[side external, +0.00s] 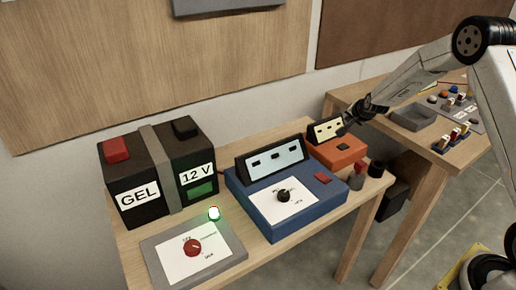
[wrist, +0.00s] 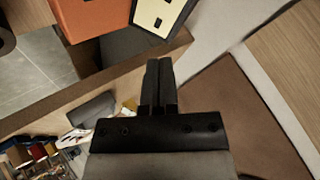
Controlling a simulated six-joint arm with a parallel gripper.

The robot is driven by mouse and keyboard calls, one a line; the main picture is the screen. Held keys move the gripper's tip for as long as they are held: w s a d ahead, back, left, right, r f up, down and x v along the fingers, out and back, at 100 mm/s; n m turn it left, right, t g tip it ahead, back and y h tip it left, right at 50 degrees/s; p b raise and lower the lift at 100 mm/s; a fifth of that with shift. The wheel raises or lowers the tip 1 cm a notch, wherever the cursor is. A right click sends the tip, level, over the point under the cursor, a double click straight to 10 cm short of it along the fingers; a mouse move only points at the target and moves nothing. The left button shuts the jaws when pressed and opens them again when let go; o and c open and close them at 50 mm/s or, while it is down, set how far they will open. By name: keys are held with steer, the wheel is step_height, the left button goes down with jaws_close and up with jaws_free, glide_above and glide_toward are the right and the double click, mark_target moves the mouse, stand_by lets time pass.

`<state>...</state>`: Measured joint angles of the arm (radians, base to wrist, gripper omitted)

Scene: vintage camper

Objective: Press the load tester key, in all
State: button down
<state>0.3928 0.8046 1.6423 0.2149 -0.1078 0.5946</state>
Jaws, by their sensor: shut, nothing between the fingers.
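An orange device (side external: 336,153) with a cream display panel (side external: 326,130) and a small dark key (side external: 344,147) stands at the back right of the near table. No readable label tells whether it is the load tester. In the wrist view the orange body (wrist: 90,15) and the panel (wrist: 160,14) show at the top, and the key is out of view. My gripper (side external: 347,127) is shut and empty, close to the panel's right end; I cannot tell if it touches. Its closed fingers (wrist: 158,64) point towards the panel in the wrist view.
A blue device (side external: 282,196) with a knob and a red key stands left of the orange one. A black battery (side external: 160,175) and a grey switch panel (side external: 192,256) with a lit green lamp (side external: 214,213) are farther left. Small red and black cylinders (side external: 366,172) stand at the right edge.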

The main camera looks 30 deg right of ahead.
mark_target(343, 148)
steer(key=shift+f, duration=4.3)
steer(key=shift+f, duration=0.85)
steer(key=shift+r, duration=0.8)
steer(key=shift+r, duration=2.55)
